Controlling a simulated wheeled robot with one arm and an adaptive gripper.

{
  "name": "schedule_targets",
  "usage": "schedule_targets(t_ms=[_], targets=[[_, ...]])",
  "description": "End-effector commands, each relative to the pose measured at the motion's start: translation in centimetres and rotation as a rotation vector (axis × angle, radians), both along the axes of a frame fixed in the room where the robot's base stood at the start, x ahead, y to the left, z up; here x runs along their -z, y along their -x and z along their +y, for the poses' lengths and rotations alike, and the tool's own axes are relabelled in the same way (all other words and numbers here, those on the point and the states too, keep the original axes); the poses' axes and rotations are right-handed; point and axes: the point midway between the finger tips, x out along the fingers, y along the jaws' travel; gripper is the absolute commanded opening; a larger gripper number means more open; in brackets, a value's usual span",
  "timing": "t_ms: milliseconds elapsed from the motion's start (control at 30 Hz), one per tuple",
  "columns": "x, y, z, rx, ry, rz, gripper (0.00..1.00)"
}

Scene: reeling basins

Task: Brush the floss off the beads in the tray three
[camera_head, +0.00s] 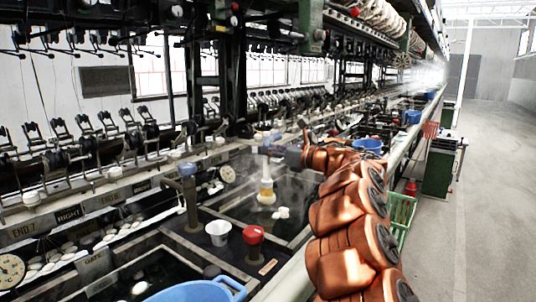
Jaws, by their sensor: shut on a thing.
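My gripper (267,157) is at the end of my copper arm, pointing down over a dark water-filled basin tray (240,212) near the middle of the picture. It is shut on a small brush (266,186) with a pale yellow body, held upright. The brush's pale lower end is low over the tray; I cannot tell if it touches the water. Floss is too fine to make out here. No number three is readable on this tray.
A white cup (218,232) and a red-topped knob (254,235) stand on the near divider. A blue basin (200,291) is at the front. A green crate (401,213) is right; the aisle beyond is free.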

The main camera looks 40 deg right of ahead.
Motion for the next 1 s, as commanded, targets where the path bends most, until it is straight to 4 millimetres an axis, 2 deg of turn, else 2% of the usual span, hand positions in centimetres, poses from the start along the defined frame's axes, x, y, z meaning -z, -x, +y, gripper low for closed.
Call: schedule_targets(t_ms=[1000], targets=[[-5.9,0.6,-0.2,0.0,0.001,-0.001,0.0]])
